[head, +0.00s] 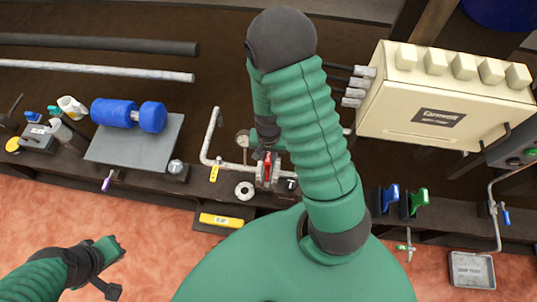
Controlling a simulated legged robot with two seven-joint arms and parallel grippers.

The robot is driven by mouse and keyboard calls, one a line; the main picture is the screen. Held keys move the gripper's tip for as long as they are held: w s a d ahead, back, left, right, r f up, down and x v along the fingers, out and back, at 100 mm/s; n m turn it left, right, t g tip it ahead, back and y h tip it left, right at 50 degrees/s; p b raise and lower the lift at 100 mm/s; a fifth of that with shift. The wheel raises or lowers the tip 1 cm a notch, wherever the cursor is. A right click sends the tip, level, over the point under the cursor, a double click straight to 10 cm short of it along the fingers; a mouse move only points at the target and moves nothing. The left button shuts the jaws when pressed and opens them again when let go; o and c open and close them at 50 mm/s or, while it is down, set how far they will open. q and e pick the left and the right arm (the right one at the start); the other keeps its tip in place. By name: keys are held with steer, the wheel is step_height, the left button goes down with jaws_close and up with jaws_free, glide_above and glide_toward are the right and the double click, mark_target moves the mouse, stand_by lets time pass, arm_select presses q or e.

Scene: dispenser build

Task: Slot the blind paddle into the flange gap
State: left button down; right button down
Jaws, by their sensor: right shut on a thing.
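My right gripper (266,152) is at the pipework in the middle, mostly hidden behind my own raised arm. It is shut on a small red piece, which looks like the blind paddle (267,170). The red piece is upright at the pale flange (259,176) on the pipe. I cannot tell whether it is inside the gap or just in front of it. My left gripper (116,268) is open and empty at the lower left, above the reddish floor and away from the bench.
A white pipe (207,140) with a gauge (243,138) leads to the flange. A grey ring (245,190) lies on the bench edge. A cream control box (440,105) stands right. A drip tray (471,270) is lower right.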

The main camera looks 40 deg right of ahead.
steer(key=shift+f+b, duration=0.6)
steer(key=shift+f, duration=0.2)
steer(key=c, duration=0.7)
jaws_free()
step_height(320, 180, up, 8)
steer(key=p, duration=0.8)
steer(key=shift+r, duration=0.1)
